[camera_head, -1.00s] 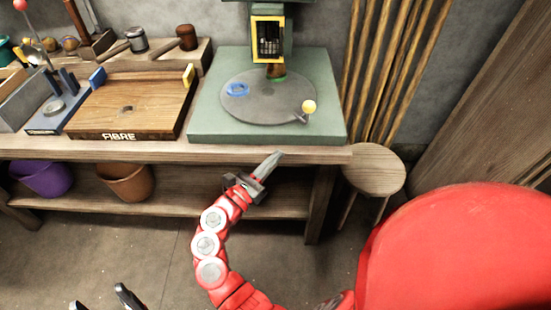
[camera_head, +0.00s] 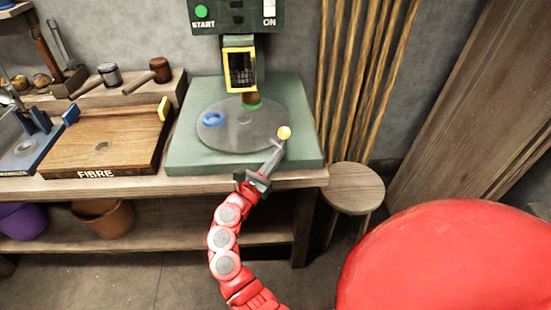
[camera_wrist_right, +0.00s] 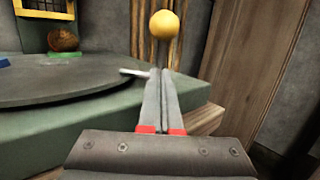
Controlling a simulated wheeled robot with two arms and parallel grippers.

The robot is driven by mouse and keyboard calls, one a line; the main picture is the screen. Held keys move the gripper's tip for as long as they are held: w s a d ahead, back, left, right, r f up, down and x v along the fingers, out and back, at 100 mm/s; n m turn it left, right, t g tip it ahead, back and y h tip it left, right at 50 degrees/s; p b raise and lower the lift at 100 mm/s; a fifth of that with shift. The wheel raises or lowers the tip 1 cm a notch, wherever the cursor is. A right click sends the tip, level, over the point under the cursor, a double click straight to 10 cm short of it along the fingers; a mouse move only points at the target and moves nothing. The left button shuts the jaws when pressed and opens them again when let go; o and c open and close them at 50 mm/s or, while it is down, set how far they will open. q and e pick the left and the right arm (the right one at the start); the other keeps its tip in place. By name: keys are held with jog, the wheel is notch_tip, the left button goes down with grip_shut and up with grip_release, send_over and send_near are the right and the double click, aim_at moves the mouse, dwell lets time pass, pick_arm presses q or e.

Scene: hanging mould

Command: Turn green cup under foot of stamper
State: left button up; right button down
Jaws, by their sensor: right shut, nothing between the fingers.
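The grey round turntable (camera_head: 240,138) lies on the green base of the stamper. A green cup (camera_head: 252,106), seen as a green rim, is at the stamper's brown foot (camera_head: 250,98), which partly hides it; I cannot tell how well they line up. The green piece (camera_wrist_right: 65,54) also shows below the foot in the right wrist view. A blue ring-shaped cup (camera_head: 213,119) sits on the turntable's left. My right gripper (camera_head: 279,146) is shut and empty, its tips close to the yellow knob (camera_head: 284,132) at the turntable's right edge. Contact is unclear. My left gripper is out of view.
A wooden FIBRE tray (camera_head: 75,160) lies left of the stamper. The control panel (camera_head: 237,15) is above. Bamboo poles (camera_head: 365,70) and a round stool (camera_head: 352,187) stand at the right.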

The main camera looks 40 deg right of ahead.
aim_at(292, 154)
jog(key=shift+s+d+f+n+t+y+b, duration=0.1)
jog(key=shift+d+f+n+t+y+b, duration=0.25)
jog(key=shift+b, duration=0.65)
jog(key=shift+d+f+n+t+y+b, duration=0.1)
jog(key=shift+d+f+t+b, duration=0.15)
jog(key=shift+d+b, duration=0.55)
jog(key=shift+d+r+n+t+y, duration=0.25)
jog(key=shift+d+n+t, duration=0.1)
jog(key=shift+d+t, duration=0.25)
jog(key=shift+d+r+n+t+y, duration=0.1)
jog(key=shift+d+r+n+t, duration=0.2)
jog(key=shift+d+t, duration=0.25)
jog(key=shift+d+n+t+y, duration=0.4)
jog(key=shift+d+t, duration=0.15)
jog(key=shift+w+r, duration=0.2)
jog(key=shift+r, duration=0.05)
